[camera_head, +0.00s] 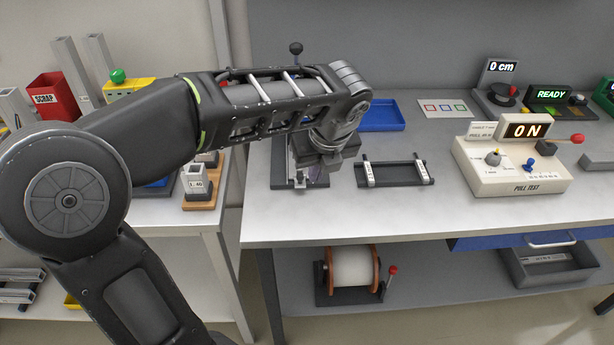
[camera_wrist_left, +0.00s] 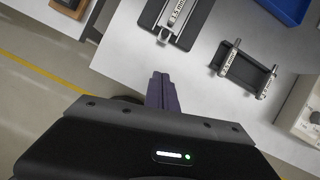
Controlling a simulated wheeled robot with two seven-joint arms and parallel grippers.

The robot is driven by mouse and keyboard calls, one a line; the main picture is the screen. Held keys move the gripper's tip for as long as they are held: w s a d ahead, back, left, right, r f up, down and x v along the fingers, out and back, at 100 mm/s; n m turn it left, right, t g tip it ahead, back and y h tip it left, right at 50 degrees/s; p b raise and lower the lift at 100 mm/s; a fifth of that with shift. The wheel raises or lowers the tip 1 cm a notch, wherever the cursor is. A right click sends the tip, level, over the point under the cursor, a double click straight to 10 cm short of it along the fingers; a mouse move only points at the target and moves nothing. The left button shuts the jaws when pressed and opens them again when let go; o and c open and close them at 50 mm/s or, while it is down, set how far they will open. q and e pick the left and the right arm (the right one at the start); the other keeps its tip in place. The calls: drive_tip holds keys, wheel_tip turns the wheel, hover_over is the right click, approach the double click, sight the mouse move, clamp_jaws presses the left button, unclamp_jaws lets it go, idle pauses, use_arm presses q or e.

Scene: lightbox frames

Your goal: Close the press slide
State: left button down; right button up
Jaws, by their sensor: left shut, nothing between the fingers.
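My left gripper (camera_head: 318,174) hangs over the left front part of the workbench, in front of a dark-based device. In the left wrist view its two dark fingers (camera_wrist_left: 162,90) are together with nothing between them. The device, which looks like the press (camera_head: 280,180), has a black base and is largely hidden by my arm in the head view. A black knob (camera_head: 295,48) shows above the arm. In the left wrist view, the slide (camera_wrist_left: 175,22) lies on the black base with a small metal handle (camera_wrist_left: 163,37) at its near end. The fingertips appear apart from the handle.
A black frame with two labelled silver bars (camera_head: 395,173) stands right of the press; a blue tray (camera_head: 382,116) is behind it. The pull tester (camera_head: 512,170) is farther right. A spool (camera_head: 353,266) sits on the lower shelf. The bench front is clear.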

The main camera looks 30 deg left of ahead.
use_arm(q)
drive_tip(key=x, duration=1)
drive_tip(key=shift+s+f, duration=0.1)
drive_tip(key=shift+s, duration=0.05)
drive_tip(key=shift+w+a+p, duration=0.3)
drive_tip(key=shift+w+a, duration=0.55)
drive_tip(key=shift+a, duration=0.25)
drive_tip(key=shift+w+a, duration=0.4)
drive_tip(key=shift+a, duration=0.1)
use_arm(e)
drive_tip(key=shift+r, duration=0.4)
